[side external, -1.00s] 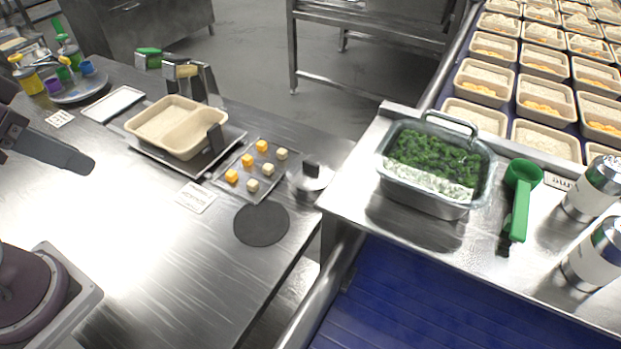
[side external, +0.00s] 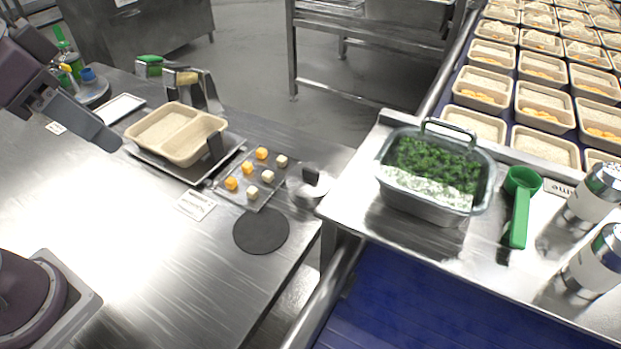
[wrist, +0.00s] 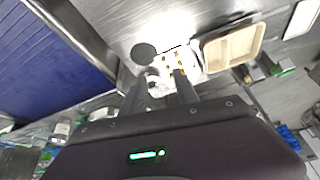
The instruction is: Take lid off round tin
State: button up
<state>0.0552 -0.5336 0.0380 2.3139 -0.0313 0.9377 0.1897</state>
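The round tin (side external: 309,184) is a low, shiny metal tin near the right edge of the steel table in the side external view. Its lid is on and carries a black knob (side external: 311,175). In the wrist view the tin (wrist: 157,86) shows small, between the lines of my two fingers. My gripper (wrist: 160,90) has its fingers apart with nothing held between them. In the side external view my gripper (side external: 112,143) is at the upper left, above the table and well away from the tin.
A tray of orange and pale cubes (side external: 249,197) lies just left of the tin. A dark round mat (side external: 261,231) lies in front. A two-compartment tan container (side external: 219,124) stands behind left. A steel pan of greens (side external: 425,207) and a green scoop (side external: 520,215) sit right.

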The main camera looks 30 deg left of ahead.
jog(key=w+d+m+g, duration=0.25)
jog(key=w+m, duration=0.25)
jog(key=w, duration=0.7)
jog(key=m+g, duration=0.2)
jog(key=m, duration=0.9)
send_over(313, 171)
jog(key=shift+y, duration=0.3)
notch_tip(313, 171, down, 18)
jog(key=shift+s+r, duration=0.1)
jog(key=shift+s, duration=0.05)
jog(key=f, duration=0.7)
jog(key=shift+w, duration=0.2)
grip_shut()
